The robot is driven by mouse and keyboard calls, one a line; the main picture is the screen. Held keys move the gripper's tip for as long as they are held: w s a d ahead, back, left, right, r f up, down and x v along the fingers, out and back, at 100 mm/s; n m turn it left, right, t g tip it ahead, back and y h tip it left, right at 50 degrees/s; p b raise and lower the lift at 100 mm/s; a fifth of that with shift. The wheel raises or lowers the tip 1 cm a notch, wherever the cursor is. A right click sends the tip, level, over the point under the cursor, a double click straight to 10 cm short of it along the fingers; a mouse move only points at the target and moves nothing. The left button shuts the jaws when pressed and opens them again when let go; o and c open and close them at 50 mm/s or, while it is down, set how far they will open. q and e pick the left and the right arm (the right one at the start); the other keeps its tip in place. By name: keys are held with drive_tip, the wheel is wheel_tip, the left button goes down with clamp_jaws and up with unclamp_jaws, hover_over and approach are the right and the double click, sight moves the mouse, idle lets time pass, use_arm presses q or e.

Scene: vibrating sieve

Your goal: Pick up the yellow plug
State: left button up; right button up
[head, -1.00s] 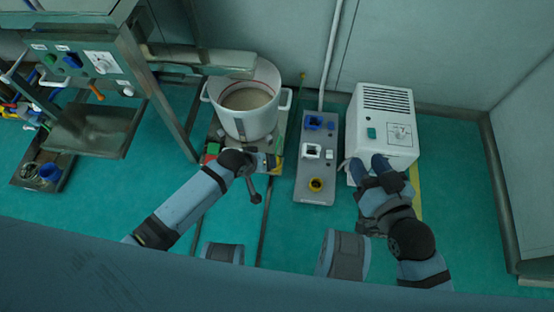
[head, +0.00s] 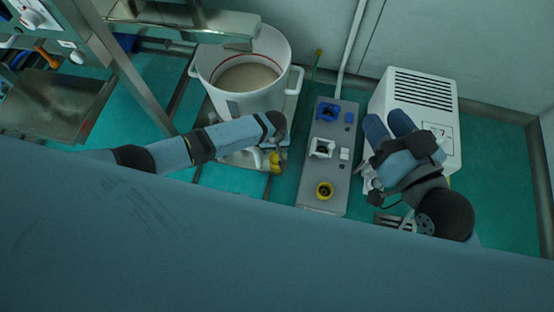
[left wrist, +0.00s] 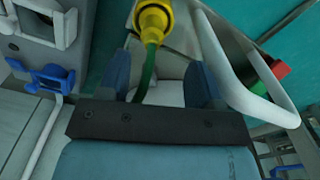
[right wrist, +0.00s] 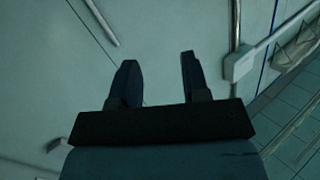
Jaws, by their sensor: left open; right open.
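The yellow plug (head: 275,162) shows beside the end of my left arm, left of the grey socket box (head: 319,165). In the left wrist view the yellow plug (left wrist: 153,18) is just past my open left gripper (left wrist: 158,70), in line with the gap between its fingers. Its green cable (left wrist: 148,75) runs down into that gap. The fingers are not closed on the plug. In the head view the left fingers are mostly hidden by the wrist. My right gripper (head: 389,124) is open and empty in front of the white vented box (head: 420,100).
A white pot (head: 242,85) with grainy contents stands behind my left arm. A metal frame (head: 130,85) stands at the left. A white handle (left wrist: 255,100) is right of the left fingers.

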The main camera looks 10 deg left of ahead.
sight(277, 154)
use_arm(q)
wheel_tip(277, 154, down, 2)
drive_tip(key=shift+f+b, duration=0.1)
drive_tip(key=shift+b, duration=0.2)
drive_tip(key=f+b, duration=0.2)
drive_tip(key=f, duration=0.1)
drive_tip(key=f+b, duration=0.1)
drive_tip(key=b, duration=0.1)
drive_tip(key=shift+w+d+f, duration=0.3)
drive_tip(key=shift+d, duration=0.05)
drive_tip(key=shift+f, duration=0.3)
drive_tip(key=c, duration=1)
use_arm(e)
drive_tip(key=w+d+n+t, duration=0.1)
drive_tip(key=n, duration=0.1)
drive_tip(key=w+r+n+t, duration=0.1)
drive_tip(key=shift+w+d+n+y, duration=0.4)
use_arm(q)
drive_tip(key=shift+r, duration=0.15)
